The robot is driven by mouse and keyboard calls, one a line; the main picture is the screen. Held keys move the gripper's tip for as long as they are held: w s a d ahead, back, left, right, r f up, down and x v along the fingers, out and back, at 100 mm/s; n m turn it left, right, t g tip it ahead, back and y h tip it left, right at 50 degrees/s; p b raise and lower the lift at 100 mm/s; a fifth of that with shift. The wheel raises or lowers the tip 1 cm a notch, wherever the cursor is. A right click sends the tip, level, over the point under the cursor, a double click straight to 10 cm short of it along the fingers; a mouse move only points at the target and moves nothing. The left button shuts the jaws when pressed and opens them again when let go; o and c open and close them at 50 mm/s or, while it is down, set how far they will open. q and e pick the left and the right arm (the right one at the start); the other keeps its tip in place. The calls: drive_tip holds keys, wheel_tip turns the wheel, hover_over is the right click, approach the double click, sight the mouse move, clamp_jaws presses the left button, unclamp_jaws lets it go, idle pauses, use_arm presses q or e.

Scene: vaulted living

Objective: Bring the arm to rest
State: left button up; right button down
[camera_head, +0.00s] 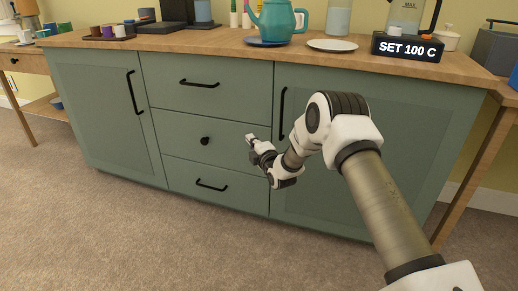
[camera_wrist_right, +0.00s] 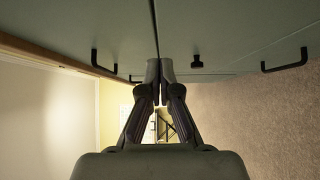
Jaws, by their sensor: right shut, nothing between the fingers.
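My right arm comes in from the lower right in the head view and bends back at the elbow. Its gripper (camera_head: 250,139) is in front of the green cabinet (camera_head: 232,97), by the middle drawer, right of its black knob (camera_head: 205,141). In the right wrist view the two fingers (camera_wrist_right: 160,72) are shut together with nothing between them. The cabinet front (camera_wrist_right: 220,35) fills the top of that view. Whether the fingers touch the cabinet, I cannot tell. My left gripper is not in view.
The wooden countertop (camera_head: 200,40) bears a teal kettle (camera_head: 277,20) on a blue plate, a white plate (camera_head: 332,45) and a "SET 100 C" sign (camera_head: 407,47). Black handles (camera_head: 134,92) stick out from the cabinet. The carpet (camera_head: 110,220) in front is clear.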

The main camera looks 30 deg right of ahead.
drive_tip(key=s+p, duration=0.2)
drive_tip(key=s, duration=0.4)
drive_tip(key=s+a+f+m+g+y, duration=0.15)
drive_tip(key=s+a+f+g, duration=0.25)
drive_tip(key=s+a+f, duration=0.5)
drive_tip(key=s+a+f+g+y, duration=0.25)
drive_tip(key=s+a+f, duration=0.4)
drive_tip(key=f, duration=0.45)
drive_tip(key=s+a+f+m+g+h, duration=0.1)
drive_tip(key=s+f+m+g, duration=0.2)
drive_tip(key=s+m+g, duration=0.8)
drive_tip(key=s+a+f+m+g+h, duration=0.15)
drive_tip(key=s+m, duration=0.35)
drive_tip(key=s, duration=1.4)
use_arm(q)
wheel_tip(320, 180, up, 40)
drive_tip(key=p, duration=3.7)
use_arm(e)
wheel_tip(320, 180, up, 36)
drive_tip(key=t, duration=0.1)
drive_tip(key=shift+w+d+r+y, duration=0.2)
drive_tip(key=shift+d+y, duration=0.05)
drive_tip(key=shift+y, duration=0.1)
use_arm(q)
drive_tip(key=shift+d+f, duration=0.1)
